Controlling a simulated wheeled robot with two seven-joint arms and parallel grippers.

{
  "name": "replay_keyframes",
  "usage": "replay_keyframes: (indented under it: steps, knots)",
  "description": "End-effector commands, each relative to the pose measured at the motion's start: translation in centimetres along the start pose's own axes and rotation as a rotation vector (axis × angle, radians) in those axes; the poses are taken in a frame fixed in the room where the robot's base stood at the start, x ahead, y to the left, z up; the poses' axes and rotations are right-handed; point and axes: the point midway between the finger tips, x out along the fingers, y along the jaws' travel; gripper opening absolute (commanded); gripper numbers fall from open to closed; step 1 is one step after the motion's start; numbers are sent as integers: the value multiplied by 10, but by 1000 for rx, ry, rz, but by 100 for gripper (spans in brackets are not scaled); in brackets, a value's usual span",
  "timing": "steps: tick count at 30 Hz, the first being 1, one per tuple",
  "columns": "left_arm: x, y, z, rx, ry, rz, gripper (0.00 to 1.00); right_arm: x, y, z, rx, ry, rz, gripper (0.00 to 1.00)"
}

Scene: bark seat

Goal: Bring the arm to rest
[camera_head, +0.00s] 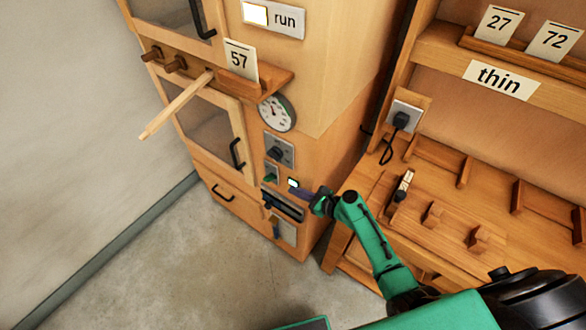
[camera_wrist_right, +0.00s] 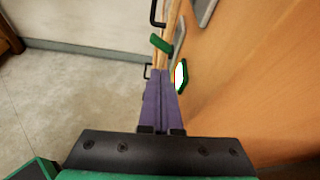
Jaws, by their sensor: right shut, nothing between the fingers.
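My right arm (camera_head: 372,240), green with black joints, reaches in from the lower right in the head view. Its gripper (camera_head: 297,188) is beside the front of the wooden cabinet (camera_head: 330,75), close to a small lit green-framed indicator (camera_head: 293,183). In the right wrist view the purple fingers (camera_wrist_right: 160,74) lie together, shut and empty. The lit indicator (camera_wrist_right: 181,76) is just right of them, and a green lever (camera_wrist_right: 161,44) shows beyond the tips. I cannot tell whether the fingers touch the panel. My left gripper is not in view.
A wooden rod (camera_head: 175,105) juts out from the cabinet, near a card reading 57 (camera_head: 239,61). A dial (camera_head: 276,113) and a dark knob (camera_head: 277,151) sit above the gripper. A wooden bench (camera_head: 450,215) with pegs stands right. Grey floor (camera_head: 210,270) is clear at left.

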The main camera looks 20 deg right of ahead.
Motion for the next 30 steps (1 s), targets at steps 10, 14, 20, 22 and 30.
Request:
replay_keyframes:
  steps: [10,14,20,22,30]
  knots:
    - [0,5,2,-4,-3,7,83,-17,32,-1,-395,58,134,0]
    - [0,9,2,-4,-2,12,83,-61,70,-9,-1076,151,382,0]
    - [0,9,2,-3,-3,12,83,-132,80,-11,-1771,267,705,0]
    - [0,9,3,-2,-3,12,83,-155,77,-8,-1937,304,808,0]
    - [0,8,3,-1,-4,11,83,-234,63,12,-2322,425,1156,0]
